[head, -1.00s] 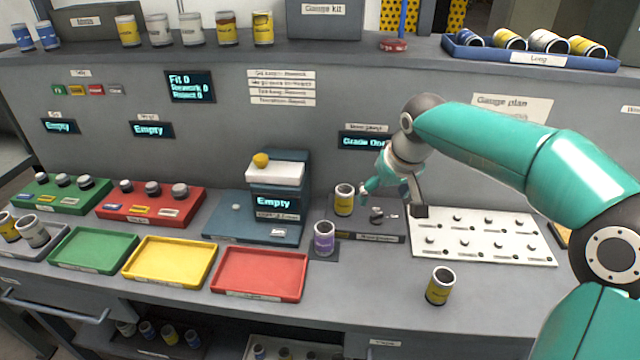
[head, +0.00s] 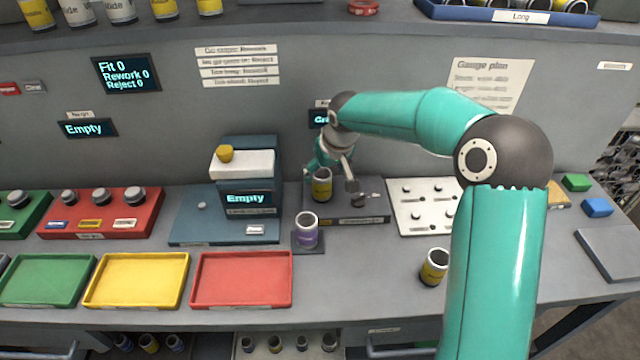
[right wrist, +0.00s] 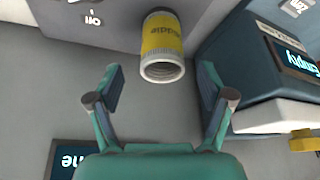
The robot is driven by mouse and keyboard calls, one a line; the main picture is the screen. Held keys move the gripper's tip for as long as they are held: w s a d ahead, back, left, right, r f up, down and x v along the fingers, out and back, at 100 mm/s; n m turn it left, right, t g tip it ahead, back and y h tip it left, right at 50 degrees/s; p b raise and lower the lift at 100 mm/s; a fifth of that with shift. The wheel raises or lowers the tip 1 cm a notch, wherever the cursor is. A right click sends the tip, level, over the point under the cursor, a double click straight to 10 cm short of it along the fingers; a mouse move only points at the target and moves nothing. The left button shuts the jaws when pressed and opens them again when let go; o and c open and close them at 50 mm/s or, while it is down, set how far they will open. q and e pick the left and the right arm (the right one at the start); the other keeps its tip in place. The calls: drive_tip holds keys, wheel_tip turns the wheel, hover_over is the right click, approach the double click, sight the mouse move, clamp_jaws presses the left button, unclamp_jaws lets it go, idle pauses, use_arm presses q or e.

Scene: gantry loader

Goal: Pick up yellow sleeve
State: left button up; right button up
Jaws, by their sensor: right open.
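A yellow sleeve (head: 322,186) with a dark lower band stands upright on the grey gauge station in the head view. In the right wrist view the yellow sleeve (right wrist: 162,42) lies centred ahead, its open rim facing me. My right gripper (head: 335,170) is open behind and beside the sleeve. In the right wrist view its fingers (right wrist: 159,82) are spread to either side of the sleeve's rim line, with gaps visible and no contact. My left gripper is not in view.
A purple sleeve (head: 306,231) stands on a small dark pad just in front of the station. A blue-grey machine (head: 248,180) reading "Empty" stands to the left. A white peg board (head: 412,225) is to the right. Green, yellow and red trays (head: 241,302) line the front left.

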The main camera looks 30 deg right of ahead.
sight(320, 184)
drive_tip(key=shift+w+f, duration=0.25)
drive_tip(key=shift+f, duration=0.4)
drive_tip(key=shift+w+f+p, duration=0.15)
drive_tip(key=shift+f+p, duration=0.2)
drive_tip(key=shift+f, duration=0.1)
drive_tip(key=p+x, duration=0.1)
drive_tip(key=x, duration=0.3)
drive_tip(key=shift+w+a+f, duration=0.1)
drive_tip(key=shift+w+f, duration=0.05)
drive_tip(key=shift+w, duration=0.1)
clamp_jaws()
